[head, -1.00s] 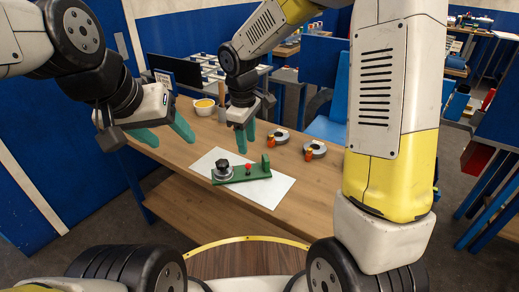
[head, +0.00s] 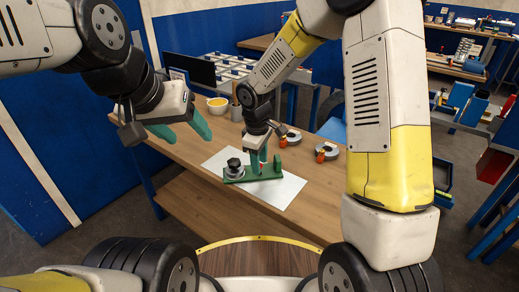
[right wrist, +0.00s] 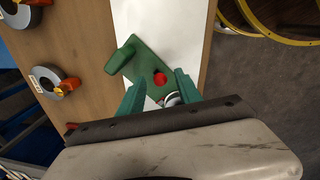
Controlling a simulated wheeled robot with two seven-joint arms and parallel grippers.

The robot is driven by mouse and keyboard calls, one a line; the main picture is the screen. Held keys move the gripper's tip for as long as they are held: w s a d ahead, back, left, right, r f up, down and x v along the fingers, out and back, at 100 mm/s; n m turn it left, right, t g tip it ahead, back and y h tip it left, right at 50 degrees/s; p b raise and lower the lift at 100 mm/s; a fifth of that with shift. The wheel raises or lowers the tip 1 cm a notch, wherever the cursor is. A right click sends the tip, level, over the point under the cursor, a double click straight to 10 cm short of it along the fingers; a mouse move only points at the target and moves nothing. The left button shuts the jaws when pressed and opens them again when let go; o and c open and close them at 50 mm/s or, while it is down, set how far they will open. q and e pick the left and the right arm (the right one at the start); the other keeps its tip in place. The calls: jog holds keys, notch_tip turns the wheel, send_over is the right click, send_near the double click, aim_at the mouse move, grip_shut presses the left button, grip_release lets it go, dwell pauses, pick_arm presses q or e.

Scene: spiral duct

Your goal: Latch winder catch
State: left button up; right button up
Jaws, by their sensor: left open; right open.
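The winder is a green base (head: 240,180) on a white sheet, with a black knob (head: 234,164) on a silver drum at its left and a green upright block (head: 277,163) at its right. Its small red catch knob (right wrist: 160,79) shows between the fingers in the right wrist view. My right gripper (head: 260,163) is open just above the base, its green fingers on either side of the red knob, not closed on it. In the head view the fingers mostly hide that knob. My left gripper (head: 184,132) is open and empty, over the table's left part.
Two grey discs with orange parts, one at the right (head: 327,152) and one further left (head: 291,137), lie behind the winder. A white bowl with yellow contents (head: 217,105) and a grey cup (head: 236,112) stand at the back. The wooden table's (head: 308,222) front right is clear.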

grip_shut()
jog(key=shift+s+f+t, duration=0.1)
jog(key=shift+s+t, duration=0.25)
jog(key=shift+t, duration=0.35)
grip_release()
jog(key=v, duration=0.8)
jog(key=shift+d+f, duration=0.1)
